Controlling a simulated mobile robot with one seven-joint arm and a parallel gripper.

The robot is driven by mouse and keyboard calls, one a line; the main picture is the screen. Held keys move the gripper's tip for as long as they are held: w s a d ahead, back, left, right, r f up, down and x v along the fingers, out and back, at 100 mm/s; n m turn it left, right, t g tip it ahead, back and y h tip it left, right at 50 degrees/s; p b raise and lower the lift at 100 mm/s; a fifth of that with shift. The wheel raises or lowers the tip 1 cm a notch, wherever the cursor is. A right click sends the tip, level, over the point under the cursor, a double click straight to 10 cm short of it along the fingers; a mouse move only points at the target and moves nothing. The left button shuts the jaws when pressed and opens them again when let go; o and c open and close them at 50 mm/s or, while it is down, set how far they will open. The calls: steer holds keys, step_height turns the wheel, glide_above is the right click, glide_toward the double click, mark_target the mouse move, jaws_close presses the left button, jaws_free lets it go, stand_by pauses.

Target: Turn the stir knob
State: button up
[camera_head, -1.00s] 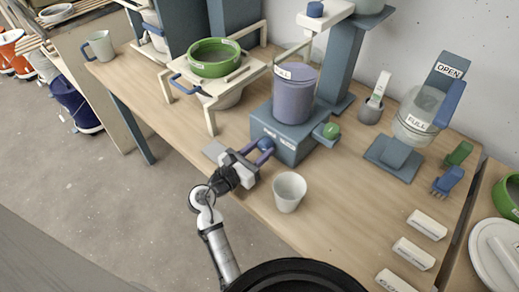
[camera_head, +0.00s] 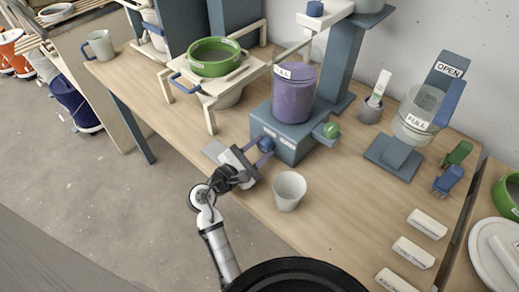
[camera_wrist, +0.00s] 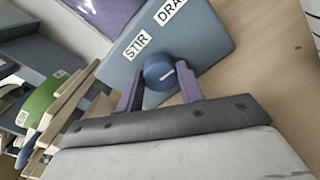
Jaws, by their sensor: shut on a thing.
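The stir knob (camera_head: 266,145) is a round blue knob with a pale pointer line, on the front of a blue-grey base (camera_head: 290,141). In the wrist view the knob (camera_wrist: 158,71) sits beside the STIR label (camera_wrist: 136,46). My gripper (camera_head: 258,153) is shut on the knob, its two purple fingers on either side of it in the wrist view (camera_wrist: 160,84). The pointer line lies nearly level in the wrist view. A purple bucket (camera_head: 293,95) stands on the base.
A white cup (camera_head: 289,191) stands close to the right of my gripper. White labelled blocks (camera_head: 413,252) lie at the right.

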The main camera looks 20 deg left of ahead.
steer(key=shift+m, duration=0.3)
steer(key=o, duration=1)
steer(key=shift+s, duration=0.15)
steer(key=b+v, duration=0.2)
steer(key=v, duration=1.1)
steer(key=shift+s+a, duration=0.15)
steer(key=shift+s, duration=0.15)
